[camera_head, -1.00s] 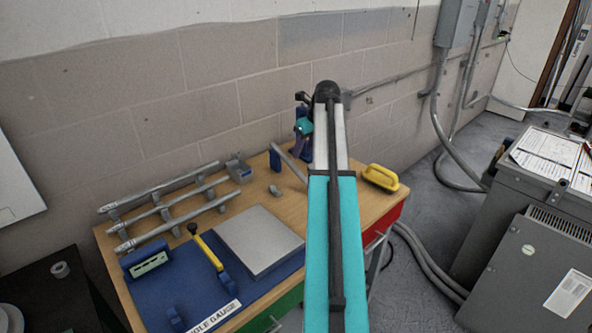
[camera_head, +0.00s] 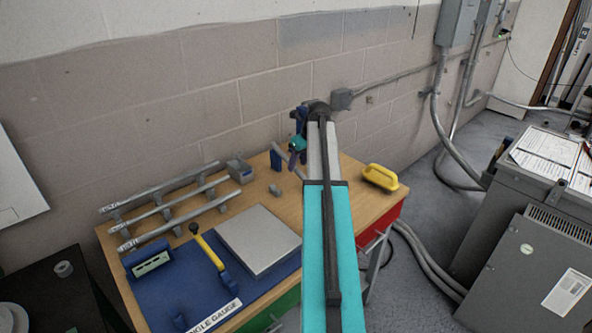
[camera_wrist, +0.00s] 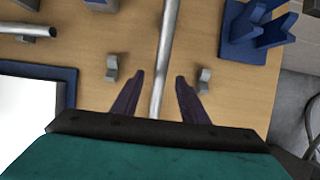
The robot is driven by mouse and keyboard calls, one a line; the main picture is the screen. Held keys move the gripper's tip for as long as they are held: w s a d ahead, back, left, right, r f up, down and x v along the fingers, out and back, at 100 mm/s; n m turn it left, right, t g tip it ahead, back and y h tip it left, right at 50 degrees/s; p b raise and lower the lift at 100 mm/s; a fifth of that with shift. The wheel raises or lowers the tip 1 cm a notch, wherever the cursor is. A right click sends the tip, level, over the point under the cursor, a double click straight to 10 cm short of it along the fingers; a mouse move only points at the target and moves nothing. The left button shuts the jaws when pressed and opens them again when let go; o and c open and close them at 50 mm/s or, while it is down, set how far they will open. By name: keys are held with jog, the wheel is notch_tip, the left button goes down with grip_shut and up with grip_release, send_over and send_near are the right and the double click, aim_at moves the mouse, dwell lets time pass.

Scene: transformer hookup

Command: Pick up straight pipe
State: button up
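My gripper (camera_wrist: 158,98) is open in the wrist view, with its two dark fingers apart. A straight grey metal pipe (camera_wrist: 165,52) runs lengthwise between them. I see a gap on both sides, and its near end goes out of sight at the gripper body. In the head view my gripper (camera_head: 297,147) is low over the far right part of the wooden table (camera_head: 345,198), partly hidden by my arm. A short stretch of that pipe (camera_head: 293,165) shows beside it. Several longer grey pipes (camera_head: 165,210) lie on supports at the table's left.
Two small grey clips (camera_wrist: 112,68) flank the fingers. A blue bracket (camera_wrist: 250,32) stands to the right. A yellow handle (camera_head: 381,177) lies at the table's right edge. A blue angle gauge mat (camera_head: 175,285) and a silver plate (camera_head: 257,238) are in front.

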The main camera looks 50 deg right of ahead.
aim_at(296, 168)
jog(key=shift+p+x, duration=1)
jog(key=shift+x, duration=1.6)
jog(key=shift+s, duration=0.15)
grip_shut()
